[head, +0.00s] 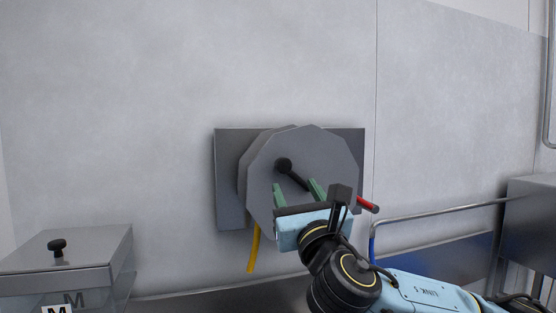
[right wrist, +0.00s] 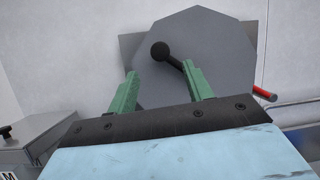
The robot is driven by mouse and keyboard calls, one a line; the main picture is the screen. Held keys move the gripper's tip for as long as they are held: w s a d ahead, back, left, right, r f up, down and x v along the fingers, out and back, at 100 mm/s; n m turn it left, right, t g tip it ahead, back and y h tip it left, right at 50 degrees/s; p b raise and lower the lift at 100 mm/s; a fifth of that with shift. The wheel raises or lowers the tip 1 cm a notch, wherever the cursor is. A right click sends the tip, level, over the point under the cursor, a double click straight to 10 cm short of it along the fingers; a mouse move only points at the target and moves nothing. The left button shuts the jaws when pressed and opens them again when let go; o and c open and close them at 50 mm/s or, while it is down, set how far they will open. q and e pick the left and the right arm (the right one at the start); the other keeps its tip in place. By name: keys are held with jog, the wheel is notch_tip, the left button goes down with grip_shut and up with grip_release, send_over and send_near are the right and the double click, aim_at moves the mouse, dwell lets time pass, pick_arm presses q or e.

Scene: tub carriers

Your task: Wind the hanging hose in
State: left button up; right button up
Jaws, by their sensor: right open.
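A grey hose reel (head: 318,158) with a many-sided disc is mounted on a grey plate (head: 228,160) on the wall. A black crank (head: 290,174) with a round knob sits on the disc's face. A short length of yellow hose (head: 254,250) hangs below the reel's left side. My right gripper (head: 296,188) is in front of the disc with its green fingers open. In the right wrist view the fingers (right wrist: 162,82) point at the disc (right wrist: 205,60), and the knob (right wrist: 160,50) shows between and beyond them. I cannot tell if they touch the crank. My left gripper is not in view.
A red-ended lever (head: 368,204) sticks out at the reel's lower right. A metal box (head: 70,255) with a black lid knob stands at the lower left. A rail (head: 450,212) and a steel cabinet (head: 534,215) are at the right. The wall above is clear.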

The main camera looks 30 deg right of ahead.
aim_at(285, 167)
jog(key=p+x, duration=0.1)
jog(key=x, duration=0.4)
jog(key=shift+w+d+r, duration=0.1)
jog(key=shift+w+r, duration=0.1)
jog(key=shift+r, duration=0.1)
jog(key=p+x, duration=0.1)
jog(key=x, duration=0.3)
jog(key=shift+f, duration=0.1)
jog(key=shift+w+d+p, duration=0.1)
jog(key=shift+w+p, duration=0.2)
jog(key=shift+p, duration=0.05)
jog(key=shift+w, duration=0.25)
jog(key=shift+w+d+r, duration=0.1)
jog(key=shift+r, duration=0.1)
jog(key=shift+c, duration=0.2)
grip_shut()
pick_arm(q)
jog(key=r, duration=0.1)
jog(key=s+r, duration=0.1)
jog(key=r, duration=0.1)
